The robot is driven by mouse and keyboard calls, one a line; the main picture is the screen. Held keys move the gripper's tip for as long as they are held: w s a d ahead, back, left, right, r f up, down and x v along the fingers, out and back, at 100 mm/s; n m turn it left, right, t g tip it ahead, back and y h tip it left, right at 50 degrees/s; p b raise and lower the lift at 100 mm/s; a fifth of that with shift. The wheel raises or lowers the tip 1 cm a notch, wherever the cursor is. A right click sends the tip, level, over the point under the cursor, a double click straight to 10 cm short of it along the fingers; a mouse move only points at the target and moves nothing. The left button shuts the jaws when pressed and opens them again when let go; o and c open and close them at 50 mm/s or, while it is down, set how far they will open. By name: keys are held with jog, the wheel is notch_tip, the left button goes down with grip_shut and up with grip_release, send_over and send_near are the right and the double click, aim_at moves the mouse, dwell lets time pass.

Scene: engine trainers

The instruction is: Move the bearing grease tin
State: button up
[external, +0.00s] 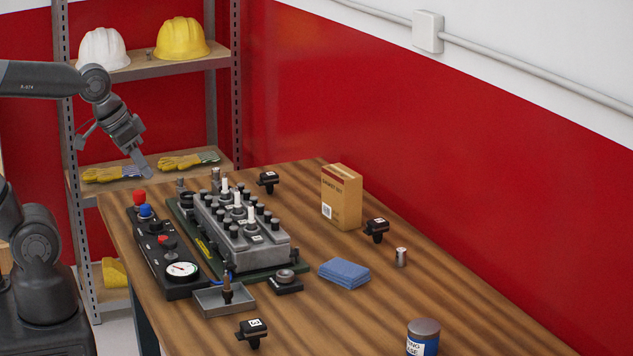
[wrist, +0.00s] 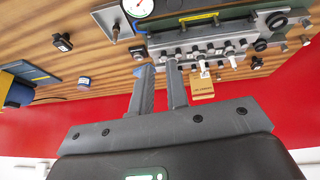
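The bearing grease tin (external: 423,338) is a blue cylinder with a grey lid and a white label, partly cut off by the bottom edge of the external view. It stands upright on the wooden table's near right. My gripper (external: 147,172) hangs in the air beyond the table's far left end, well away from the tin. In the wrist view its two fingers (wrist: 161,76) are apart with nothing between them.
The engine trainer (external: 240,235) and control panel (external: 160,245) fill the table's left. A metal tray (external: 210,302), blue cloths (external: 345,272), a cardboard box (external: 341,197), a small metal cylinder (external: 401,257) and black blocks (external: 252,331) stand around. Bare wood surrounds the tin's left side.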

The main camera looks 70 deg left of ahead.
jog(key=w+d+n+h, duration=0.1)
jog(key=w+d, duration=0.1)
jog(key=w, duration=0.1)
jog(key=w+d+n+g+h, duration=0.1)
jog(key=w+d, duration=0.2)
jog(key=w, duration=0.1)
jog(key=w+d+n+g, duration=0.1)
jog(key=w+d, duration=0.2)
jog(key=shift+w+f+h, duration=0.1)
jog(key=shift+w+h, duration=0.15)
jog(key=shift+h, duration=0.15)
grip_shut()
jog(key=n+g+h, duration=0.3)
jog(key=n+h, duration=0.8)
jog(key=n, duration=0.3)
send_near(416, 322)
jog(key=a, duration=0.2)
jog(key=shift+w+a, duration=0.1)
jog(key=shift+a, duration=0.2)
jog(key=shift+w+d+f, duration=0.1)
jog(key=shift+d+f, duration=0.05)
jog(key=shift+d, duration=0.35)
jog(key=d, duration=1)
jog(key=shift+d, duration=0.4)
jog(key=shift+d+f, duration=0.2)
jog(key=shift+f, duration=0.05)
jog(key=shift+a+f, duration=0.1)
jog(key=shift+f, duration=0.45)
jog(key=shift+f, duration=0.1)
